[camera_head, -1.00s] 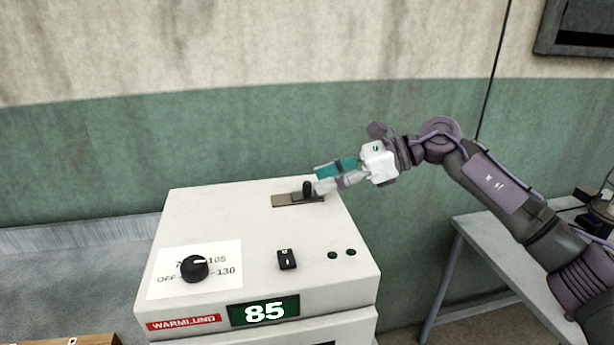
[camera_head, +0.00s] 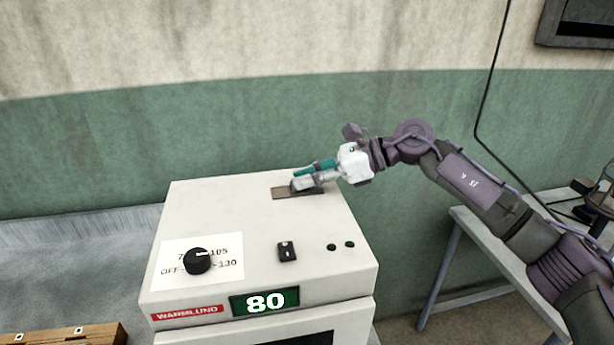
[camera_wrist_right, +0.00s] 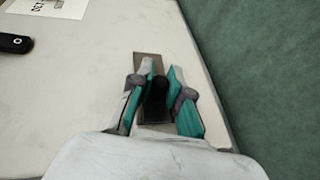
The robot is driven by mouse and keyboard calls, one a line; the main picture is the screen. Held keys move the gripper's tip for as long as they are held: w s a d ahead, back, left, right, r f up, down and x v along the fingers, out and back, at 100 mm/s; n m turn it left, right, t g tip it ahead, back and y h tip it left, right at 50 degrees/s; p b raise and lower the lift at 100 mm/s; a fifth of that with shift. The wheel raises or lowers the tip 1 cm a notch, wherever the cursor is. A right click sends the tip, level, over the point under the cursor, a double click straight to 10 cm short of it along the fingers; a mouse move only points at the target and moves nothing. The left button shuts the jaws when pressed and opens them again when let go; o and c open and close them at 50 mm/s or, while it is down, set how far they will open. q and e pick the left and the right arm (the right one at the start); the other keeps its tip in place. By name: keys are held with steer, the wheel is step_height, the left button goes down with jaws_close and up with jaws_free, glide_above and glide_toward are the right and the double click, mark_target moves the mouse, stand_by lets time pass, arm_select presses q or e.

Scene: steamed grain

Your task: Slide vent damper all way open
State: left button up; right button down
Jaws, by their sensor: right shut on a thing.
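The vent damper is a slot plate (camera_head: 284,194) with a dark knob, set in the top of the white warmer cabinet (camera_head: 230,215) near its back edge. My right gripper (camera_head: 298,183) reaches in from the right, low over the plate, and is shut on the knob. The head view mostly hides the knob behind the fingers. In the right wrist view the dark knob (camera_wrist_right: 155,100) stands between the teal-padded fingers (camera_wrist_right: 158,82), with bare plate (camera_wrist_right: 148,62) beyond it. My left gripper is not in view.
The cabinet top also carries a black dial (camera_head: 197,261), a rocker switch (camera_head: 287,251) and two small dark holes. A green wall stands close behind. A wooden box (camera_head: 70,335) is at lower left, a table (camera_head: 480,225) at right.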

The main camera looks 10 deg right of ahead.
mark_target(282, 193)
steer(key=a, duration=0.4)
steer(key=shift+a+b, duration=0.3)
steer(key=shift+a, duration=0.1)
steer(key=c, duration=1.5)
jaws_free()
steer(key=o, duration=0.4)
steer(key=shift+a, duration=0.2)
steer(key=shift+d, duration=0.15)
